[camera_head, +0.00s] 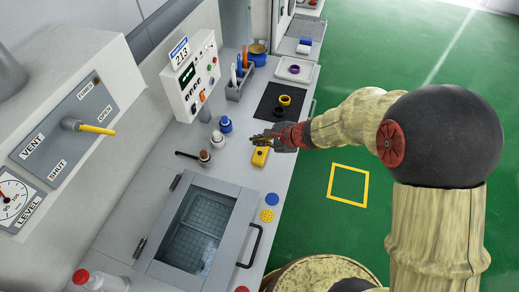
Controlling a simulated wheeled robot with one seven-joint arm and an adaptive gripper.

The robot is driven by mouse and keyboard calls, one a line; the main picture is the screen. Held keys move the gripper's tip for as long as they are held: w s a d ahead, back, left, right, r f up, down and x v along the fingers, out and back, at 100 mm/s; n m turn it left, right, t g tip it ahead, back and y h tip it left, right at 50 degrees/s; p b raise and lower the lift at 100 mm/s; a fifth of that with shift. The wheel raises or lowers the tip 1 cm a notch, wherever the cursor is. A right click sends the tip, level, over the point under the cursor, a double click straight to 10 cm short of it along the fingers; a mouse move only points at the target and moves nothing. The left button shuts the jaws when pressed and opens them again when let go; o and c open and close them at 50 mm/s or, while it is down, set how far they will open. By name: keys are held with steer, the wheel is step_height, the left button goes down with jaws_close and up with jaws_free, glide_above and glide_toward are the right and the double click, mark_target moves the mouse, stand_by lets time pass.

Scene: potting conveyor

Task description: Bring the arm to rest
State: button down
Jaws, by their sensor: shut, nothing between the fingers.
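My gripper (268,138) is shut and empty. It hangs over the right part of the grey bench, just above and behind a yellow block (260,156) with a dark spot on top. I cannot tell whether the fingertips touch the block. My arm reaches in from the right, over the bench's edge.
A hatch with a window (196,231) and a dark handle lies in front. A blue-capped bottle (225,124), a white bottle (217,139) and a brown-topped item (204,157) stand left of my gripper. A black mat (268,105) lies behind.

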steer(key=s+d+r+n+g+h, duration=0.1)
steer(key=s+r+n+g, duration=0.1)
steer(key=s+n, duration=0.4)
steer(key=s+r+n+g, duration=0.2)
steer(key=s+n, duration=0.1)
steer(key=s, duration=0.5)
steer(key=s+d+r+n+t+h, duration=0.2)
steer(key=s+d+r+n+h, duration=0.1)
steer(key=s+d+r, duration=0.3)
steer(key=s+d+r+n+t+h+b, duration=0.1)
steer(key=s+d+r+n+t+h, duration=0.1)
steer(key=s+d+r, duration=0.4)
steer(key=d+r+n+h, duration=0.1)
steer(key=d+r+n, duration=0.1)
steer(key=r, duration=0.3)
steer(key=shift+d+r+n+b, duration=0.2)
steer(key=shift+d+n+b, duration=0.1)
steer(key=shift+d, duration=0.6)
